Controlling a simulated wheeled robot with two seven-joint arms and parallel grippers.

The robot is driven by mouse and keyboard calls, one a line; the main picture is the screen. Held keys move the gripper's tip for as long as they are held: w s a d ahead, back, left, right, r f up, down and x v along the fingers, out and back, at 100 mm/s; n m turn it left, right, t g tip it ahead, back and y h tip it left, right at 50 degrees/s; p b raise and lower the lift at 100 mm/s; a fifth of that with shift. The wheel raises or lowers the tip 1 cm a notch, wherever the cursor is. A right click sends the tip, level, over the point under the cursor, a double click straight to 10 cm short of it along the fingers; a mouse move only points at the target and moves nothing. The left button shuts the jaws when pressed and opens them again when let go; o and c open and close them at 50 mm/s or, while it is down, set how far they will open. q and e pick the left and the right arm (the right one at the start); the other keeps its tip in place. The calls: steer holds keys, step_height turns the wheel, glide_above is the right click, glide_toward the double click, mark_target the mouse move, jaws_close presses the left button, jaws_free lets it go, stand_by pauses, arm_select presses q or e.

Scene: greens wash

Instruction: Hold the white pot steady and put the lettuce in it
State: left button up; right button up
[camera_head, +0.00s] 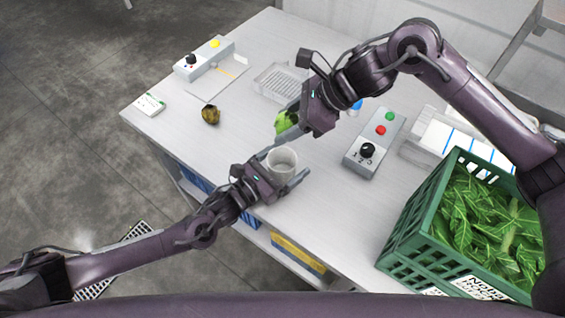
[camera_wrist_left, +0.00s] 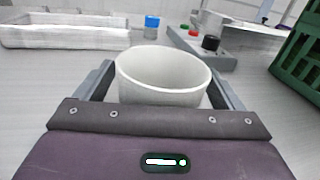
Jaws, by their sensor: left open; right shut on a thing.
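The white pot (camera_head: 282,161) stands upright on the table, and its inside looks empty in the left wrist view (camera_wrist_left: 163,72). My left gripper (camera_head: 288,178) is open, with one finger on each side of the pot. I cannot tell whether the fingers touch it. My right gripper (camera_head: 292,128) is shut on the green lettuce (camera_head: 284,121) and holds it behind the pot, up and a little to the right in the head view. The gripper hides part of the lettuce.
A green crate (camera_head: 408,236) of leafy greens stands at the right. A grey control box (camera_head: 372,146) with buttons and a knob lies right of the pot. The table left of the pot is clear.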

mark_target(288, 152)
arm_select(q)
steer(key=c, duration=1)
steer(key=shift+c, duration=0.3)
arm_select(e)
steer(key=shift+f, duration=5.25)
steer(key=o, duration=1.2)
steer(key=shift+r, duration=0.1)
steer(key=shift+c, duration=0.2)
steer(key=v, duration=1.2)
arm_select(q)
steer(key=o, duration=1.1)
steer(key=shift+c, duration=0.2)
